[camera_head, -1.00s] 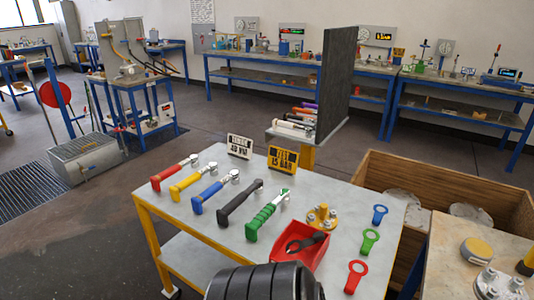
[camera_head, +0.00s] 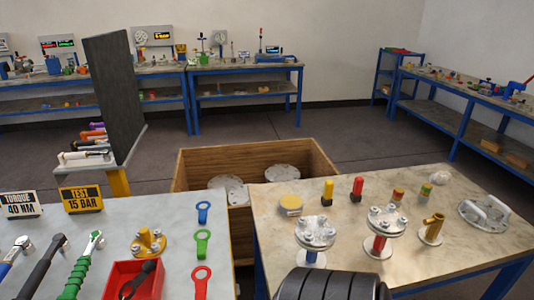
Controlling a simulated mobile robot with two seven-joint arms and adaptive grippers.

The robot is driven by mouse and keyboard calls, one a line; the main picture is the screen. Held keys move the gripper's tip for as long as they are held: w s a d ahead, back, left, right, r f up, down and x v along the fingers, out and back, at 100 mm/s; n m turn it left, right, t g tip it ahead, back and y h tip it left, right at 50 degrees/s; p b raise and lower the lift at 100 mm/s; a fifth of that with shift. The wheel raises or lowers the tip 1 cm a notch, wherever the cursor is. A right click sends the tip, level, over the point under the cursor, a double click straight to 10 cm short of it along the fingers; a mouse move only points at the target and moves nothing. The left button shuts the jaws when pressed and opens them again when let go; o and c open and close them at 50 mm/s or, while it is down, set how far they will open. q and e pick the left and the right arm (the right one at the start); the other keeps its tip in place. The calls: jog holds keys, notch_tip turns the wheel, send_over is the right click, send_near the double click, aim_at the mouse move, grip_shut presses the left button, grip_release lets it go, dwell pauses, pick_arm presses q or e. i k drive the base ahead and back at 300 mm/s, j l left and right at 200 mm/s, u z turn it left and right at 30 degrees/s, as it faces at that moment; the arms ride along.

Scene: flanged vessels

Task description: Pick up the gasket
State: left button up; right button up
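Three flat rings with tabs, gasket-like in shape, lie in a column near the right edge of the grey tabletop: a blue ring (camera_head: 203,207), a green ring (camera_head: 202,238) and a red ring (camera_head: 201,290). I cannot tell which one the task calls the gasket. On the wooden-topped table, two bolted grey flanges, the left flange (camera_head: 315,233) and the right flange (camera_head: 388,222), stand on short posts. A round yellow-topped piece (camera_head: 290,202) lies behind them.
A red tray (camera_head: 122,285) with a black tool and a yellow flanged piece (camera_head: 148,243) sit left of the rings. A wooden crate (camera_head: 255,160) with grey discs stands behind the tables. A dark upright panel (camera_head: 112,95) stands at back left. The middle floor is clear.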

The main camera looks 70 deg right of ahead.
aim_at(201, 245)
jog(key=z, duration=1.6)
jog(key=i+j+z, duration=0.1)
jog(key=j, duration=0.45)
jog(key=i+z, duration=0.05)
